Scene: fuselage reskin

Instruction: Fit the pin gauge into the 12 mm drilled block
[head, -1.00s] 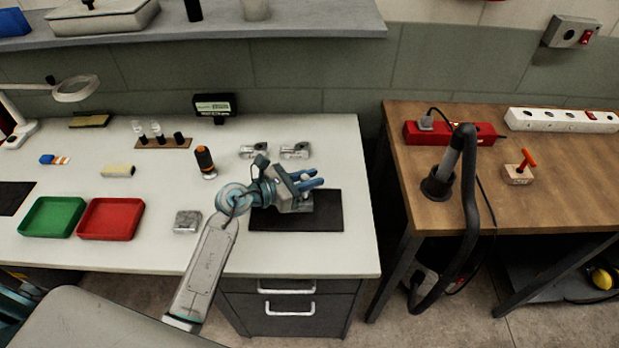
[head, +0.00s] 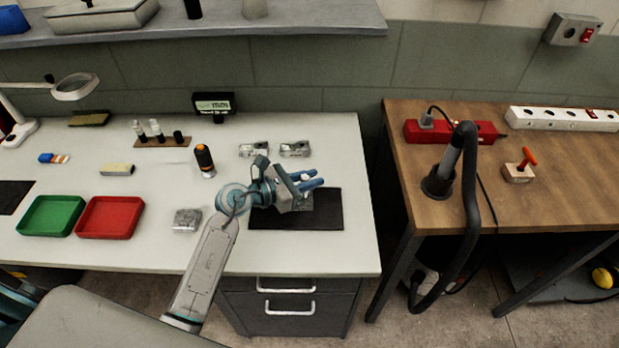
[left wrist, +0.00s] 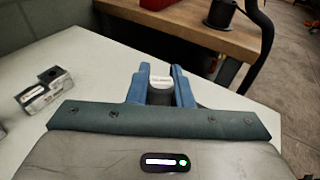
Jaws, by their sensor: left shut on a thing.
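My left gripper (head: 312,181) is over the black mat at the right end of the white bench. In the left wrist view its blue fingers (left wrist: 160,82) are shut on a dark cylindrical piece with a white labelled end (left wrist: 161,80), which looks like the pin gauge; the label is too small to read. My right gripper is not in view.
Two metal blocks (head: 254,150) (head: 295,149) stand behind the mat (head: 325,215); another (head: 187,220) stands left of it. An orange-and-black tool (head: 204,160) stands nearby. Red (head: 110,218) and green (head: 52,216) trays lie left. A gap separates the wooden bench (head: 560,180).

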